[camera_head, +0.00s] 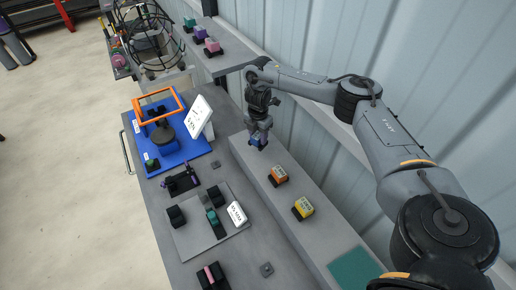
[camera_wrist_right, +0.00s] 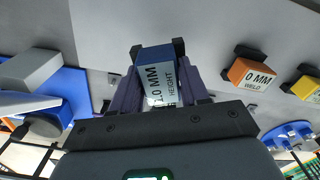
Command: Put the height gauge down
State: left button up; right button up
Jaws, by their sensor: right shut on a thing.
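The height gauge is a small blue block with a white label reading "MM HEIGHT" in the right wrist view (camera_wrist_right: 158,80). My right gripper (camera_wrist_right: 165,98) is shut on it, with a purple finger on each side. In the head view the right gripper (camera_head: 259,137) is over the far end of the raised grey shelf (camera_head: 320,235), and the blue gauge (camera_head: 257,142) shows small at its tip. Black holder parts (camera_wrist_right: 179,48) show at the block's far end. I cannot tell whether the block touches the shelf or its holder. My left gripper is not in view.
On the shelf, an orange weld gauge (camera_head: 278,174) and a yellow block (camera_head: 303,207) sit in black holders nearer the camera. A teal pad (camera_head: 355,270) lies at the near end. A blue fixture with an orange frame (camera_head: 158,105) and a grey plate (camera_head: 190,240) are on the lower bench.

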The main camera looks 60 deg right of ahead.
aim_at(258, 143)
notch_tip(258, 143, down, 4)
jog(key=shift+f, duration=0.5)
jog(key=o, duration=1.2)
jog(key=shift+f, duration=0.1)
